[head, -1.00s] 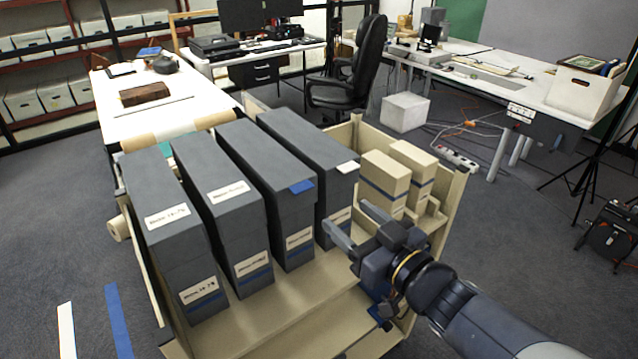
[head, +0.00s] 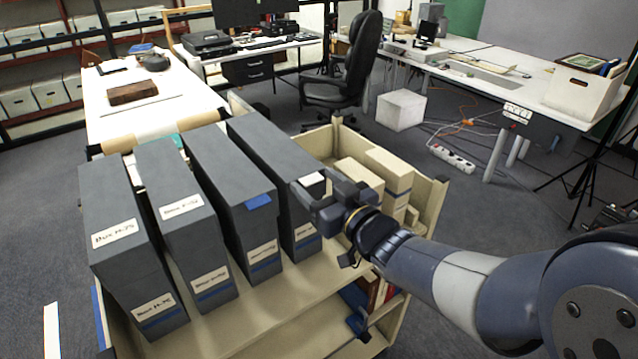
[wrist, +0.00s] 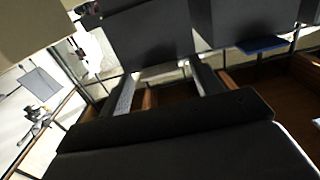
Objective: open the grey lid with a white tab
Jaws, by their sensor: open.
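The grey box with the white tab stands rightmost in the row of tall grey boxes, its grey lid (head: 272,150) closed on top. The white tab (head: 312,179) sticks out at the lid's front edge. My gripper (head: 319,188) is open at the tab, one finger to its left and the other to its right. I cannot tell whether they touch it. In the wrist view my gripper (wrist: 166,87) has its two fingers apart, with a dark grey box face (wrist: 150,35) beyond them. The white tab cannot be made out clearly there.
The neighbouring grey box has a blue tab (head: 258,201), also in the wrist view (wrist: 262,45). Two more grey boxes stand further left. Small beige boxes (head: 388,178) stand right of the gripper in the cart (head: 432,205). The cart's front shelf strip is bare.

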